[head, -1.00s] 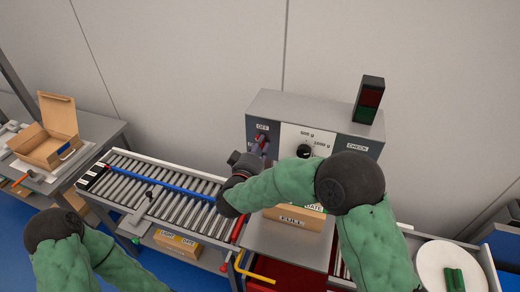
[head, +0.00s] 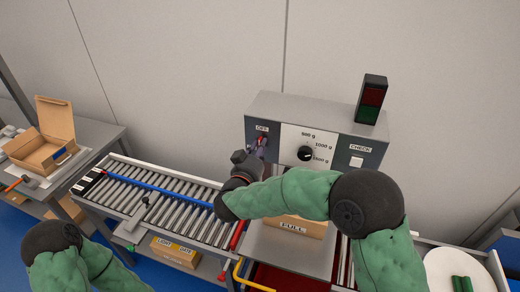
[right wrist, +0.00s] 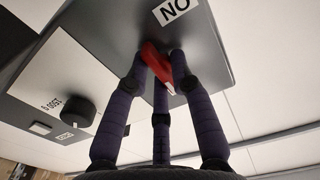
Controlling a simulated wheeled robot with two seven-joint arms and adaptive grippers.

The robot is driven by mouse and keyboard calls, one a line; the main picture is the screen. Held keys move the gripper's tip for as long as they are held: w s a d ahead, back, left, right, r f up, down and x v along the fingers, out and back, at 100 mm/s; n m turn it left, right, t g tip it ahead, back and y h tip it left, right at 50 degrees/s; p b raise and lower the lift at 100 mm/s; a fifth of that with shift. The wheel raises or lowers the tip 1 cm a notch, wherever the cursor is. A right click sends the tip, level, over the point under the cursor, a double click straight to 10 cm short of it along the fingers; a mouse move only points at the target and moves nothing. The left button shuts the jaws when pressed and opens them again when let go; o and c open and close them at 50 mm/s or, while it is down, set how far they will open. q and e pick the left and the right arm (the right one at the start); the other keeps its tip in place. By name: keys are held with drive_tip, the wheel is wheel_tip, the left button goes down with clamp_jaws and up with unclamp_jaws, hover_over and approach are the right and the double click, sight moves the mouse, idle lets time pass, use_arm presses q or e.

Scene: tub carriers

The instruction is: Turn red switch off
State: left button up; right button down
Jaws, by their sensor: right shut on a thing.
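The red switch (right wrist: 158,66) is a short lever on the grey face of the control box (right wrist: 205,45). In the right wrist view, an upside-down ON label is above it, and its pale-tipped end points away from that label. In the head view, the switch (head: 263,139) is mostly hidden, just below the OFF label (head: 262,128). My right gripper (head: 257,150) is at the box's left side. In the right wrist view, its dark fingers (right wrist: 160,70) are shut around the lever. My left gripper is out of view.
A black dial (head: 306,153) and a white button (head: 356,162) are on the box, with a signal light (head: 371,100) on top. A carton marked FULL (head: 293,227) sits below my right forearm. A roller conveyor (head: 150,205) runs left; an open carton (head: 42,150) stands beyond.

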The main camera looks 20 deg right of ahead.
drive_tip(key=shift+a+f, duration=0.2)
drive_tip(key=shift+f, duration=0.15)
drive_tip(key=c, duration=1.2)
unclamp_jaws()
drive_tip(key=shift+o, duration=0.2)
drive_tip(key=shift+a+r, duration=0.1)
drive_tip(key=shift+r, duration=0.15)
drive_tip(key=v, duration=1.1)
drive_tip(key=shift+s, duration=0.35)
drive_tip(key=shift+a, duration=0.2)
